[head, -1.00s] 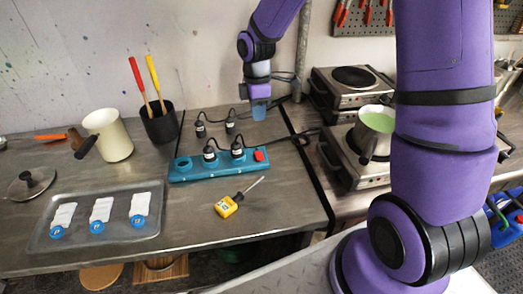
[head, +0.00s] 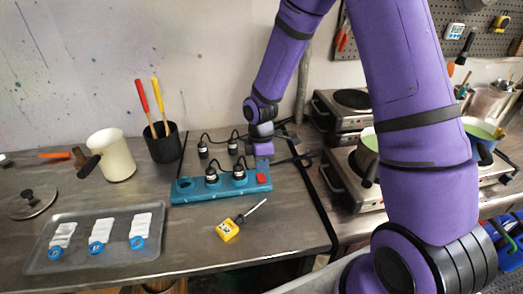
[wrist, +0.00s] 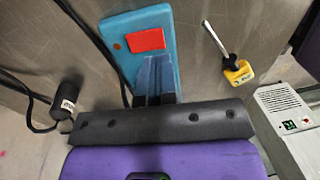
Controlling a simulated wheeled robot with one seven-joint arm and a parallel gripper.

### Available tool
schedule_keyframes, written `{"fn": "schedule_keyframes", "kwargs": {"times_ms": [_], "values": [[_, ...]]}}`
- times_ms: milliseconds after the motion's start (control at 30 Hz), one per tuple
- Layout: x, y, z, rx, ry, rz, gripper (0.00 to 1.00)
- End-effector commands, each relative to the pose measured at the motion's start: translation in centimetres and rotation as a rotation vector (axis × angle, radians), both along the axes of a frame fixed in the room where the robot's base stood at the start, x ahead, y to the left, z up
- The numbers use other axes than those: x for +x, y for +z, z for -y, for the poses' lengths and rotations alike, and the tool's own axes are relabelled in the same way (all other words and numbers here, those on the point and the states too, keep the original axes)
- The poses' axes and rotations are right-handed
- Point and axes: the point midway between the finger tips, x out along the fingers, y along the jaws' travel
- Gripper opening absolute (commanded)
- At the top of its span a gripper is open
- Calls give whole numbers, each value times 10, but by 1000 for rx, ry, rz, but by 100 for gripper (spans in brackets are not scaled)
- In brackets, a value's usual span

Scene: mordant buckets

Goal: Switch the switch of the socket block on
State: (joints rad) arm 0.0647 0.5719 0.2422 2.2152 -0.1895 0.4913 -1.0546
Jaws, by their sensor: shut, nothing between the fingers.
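The teal socket block (head: 221,190) lies on the metal worktop, with black plugs in some of its sockets. Its red switch (head: 262,178) is at the block's right end. The switch also shows as a red rectangle (wrist: 146,39) in the wrist view; which way it is tipped I cannot tell. My gripper (head: 264,160) points down just above and behind the switch end. In the wrist view its blue-grey fingers (wrist: 155,68) are together and empty, over the block close beside the switch. I cannot tell whether they touch the block.
Black cables run behind the block, with two loose plugs (head: 203,150) there. Hot plates (head: 345,180) with pots stand at right. Worktop around the screwdriver is free.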

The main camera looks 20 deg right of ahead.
Motion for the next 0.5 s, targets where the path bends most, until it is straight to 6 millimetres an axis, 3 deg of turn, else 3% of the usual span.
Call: {"fn": "schedule_keyframes", "kwargs": {"times_ms": [200,500], "values": [[-4,-29,-1,0,0,-2,0],[-5,-38,-1,1,0,1,0]]}}
